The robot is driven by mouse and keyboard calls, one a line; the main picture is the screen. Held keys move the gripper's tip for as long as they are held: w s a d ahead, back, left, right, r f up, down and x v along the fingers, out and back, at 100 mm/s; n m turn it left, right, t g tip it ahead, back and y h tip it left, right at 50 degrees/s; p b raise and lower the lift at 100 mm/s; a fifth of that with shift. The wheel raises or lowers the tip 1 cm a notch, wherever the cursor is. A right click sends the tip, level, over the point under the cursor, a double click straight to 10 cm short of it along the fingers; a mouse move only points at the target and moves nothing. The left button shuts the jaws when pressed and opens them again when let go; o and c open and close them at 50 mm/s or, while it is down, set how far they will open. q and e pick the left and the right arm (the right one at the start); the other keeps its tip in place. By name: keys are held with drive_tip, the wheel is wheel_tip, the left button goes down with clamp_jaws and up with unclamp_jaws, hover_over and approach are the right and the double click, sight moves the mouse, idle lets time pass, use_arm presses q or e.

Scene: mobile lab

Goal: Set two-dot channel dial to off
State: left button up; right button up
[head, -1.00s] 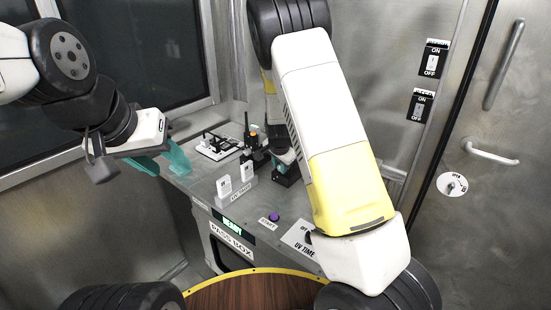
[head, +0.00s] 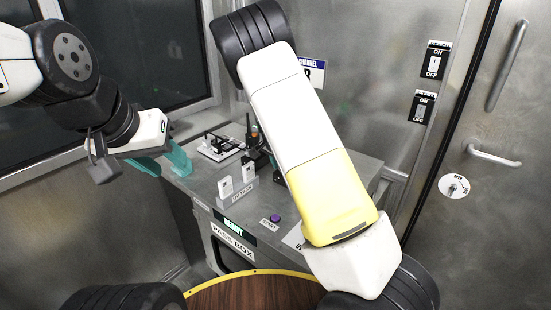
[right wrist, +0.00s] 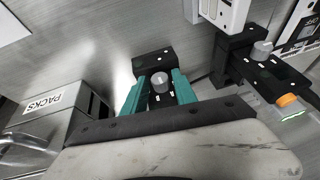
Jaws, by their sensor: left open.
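In the right wrist view a grey dial knob (right wrist: 160,82) stands on a black block with small white marks. I cannot tell the dot count from these marks. The teal fingers of my right gripper (right wrist: 158,92) are apart, one on each side of this knob, with the gap visible. A second grey knob (right wrist: 262,50) sits on another black block to the right. In the head view my right arm hides the right gripper and most of the dial area. My left gripper (head: 163,160) is open and empty at the bench's left edge.
The metal bench (head: 205,185) also holds a black device with an orange top (head: 253,137), white UV tag cards (head: 225,187) and a purple start button (head: 275,218). A box labelled PACKS (right wrist: 45,102) stands left of the right gripper. A channel sign (head: 312,72) hangs behind.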

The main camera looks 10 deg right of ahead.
drive_tip(key=v, duration=0.8)
idle(0.4)
